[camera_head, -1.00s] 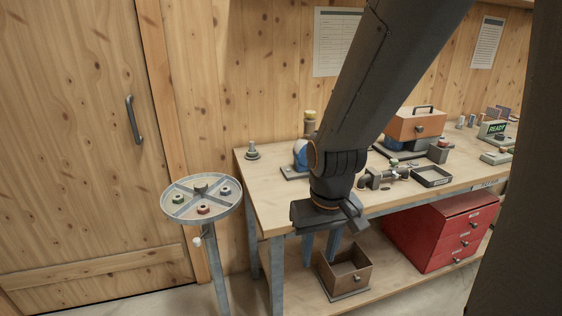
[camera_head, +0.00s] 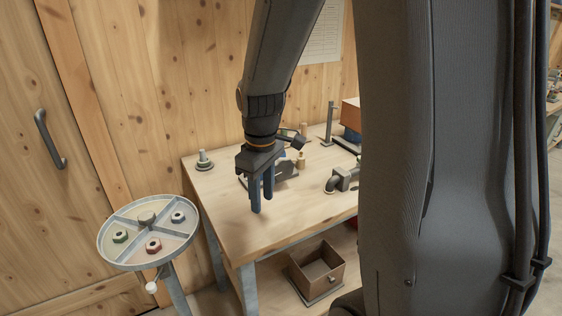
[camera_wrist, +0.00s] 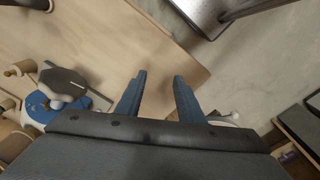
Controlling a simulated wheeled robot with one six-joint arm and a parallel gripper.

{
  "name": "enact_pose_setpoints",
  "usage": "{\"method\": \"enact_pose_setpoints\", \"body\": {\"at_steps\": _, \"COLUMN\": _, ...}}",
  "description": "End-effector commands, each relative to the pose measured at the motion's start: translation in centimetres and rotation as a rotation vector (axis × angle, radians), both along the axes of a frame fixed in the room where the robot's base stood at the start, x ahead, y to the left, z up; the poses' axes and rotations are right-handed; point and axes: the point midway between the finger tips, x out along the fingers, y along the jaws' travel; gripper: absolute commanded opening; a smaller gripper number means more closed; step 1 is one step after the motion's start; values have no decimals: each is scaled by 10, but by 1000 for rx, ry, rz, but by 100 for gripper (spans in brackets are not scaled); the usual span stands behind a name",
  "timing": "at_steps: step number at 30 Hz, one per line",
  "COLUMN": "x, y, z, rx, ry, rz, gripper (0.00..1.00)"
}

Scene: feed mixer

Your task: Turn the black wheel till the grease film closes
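My gripper (camera_head: 262,203) points down over the left front part of the workbench, its two blue fingers apart and empty. The wrist view also shows my gripper (camera_wrist: 159,80) open, with bare wood and floor beyond its fingers. A dark grey, flat, many-sided part (camera_wrist: 64,82) sits on a blue body (camera_wrist: 42,108) left of the fingers in the wrist view; I cannot tell whether it is the black wheel. In the head view this unit (camera_head: 286,170) is behind my gripper and partly hidden. I cannot make out a grease film.
The workbench (camera_head: 215,215) has clear wood around my gripper. A round divided tray (camera_head: 105,245) with several nuts stands left. A metal peg (camera_head: 204,160) is at the bench's back left, a pipe fitting (camera_head: 343,179) to the right, and an open wooden box (camera_head: 318,268) below.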

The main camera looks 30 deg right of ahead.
Motion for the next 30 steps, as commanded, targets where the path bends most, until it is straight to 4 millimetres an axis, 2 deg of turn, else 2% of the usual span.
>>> {"method": "enact_pose_setpoints", "body": {"at_steps": 1, "x": 19, "y": -13, "z": 8, "rx": -7, "ry": 6, "rz": 96, "gripper": 34}}
{"method": "enact_pose_setpoints", "body": {"at_steps": 6, "x": 70, "y": -55, "z": 29, "rx": -23, "ry": 32, "rz": 460, "gripper": 34}}
{"method": "enact_pose_setpoints", "body": {"at_steps": 12, "x": 110, "y": -98, "z": 48, "rx": -30, "ry": 51, "rz": 802, "gripper": 34}}
{"method": "enact_pose_setpoints", "body": {"at_steps": 18, "x": 129, "y": -123, "z": 58, "rx": -29, "ry": 60, "rz": 1001, "gripper": 34}}
{"method": "enact_pose_setpoints", "body": {"at_steps": 22, "x": 132, "y": -129, "z": 56, "rx": -27, "ry": 63, "rz": 1049, "gripper": 34}}
{"method": "enact_pose_setpoints", "body": {"at_steps": 26, "x": 132, "y": -129, "z": 43, "rx": -27, "ry": 65, "rz": 1055, "gripper": 34}}
{"method": "enact_pose_setpoints", "body": {"at_steps": 30, "x": 132, "y": -129, "z": 20, "rx": -26, "ry": 65, "rz": 1054, "gripper": 34}}
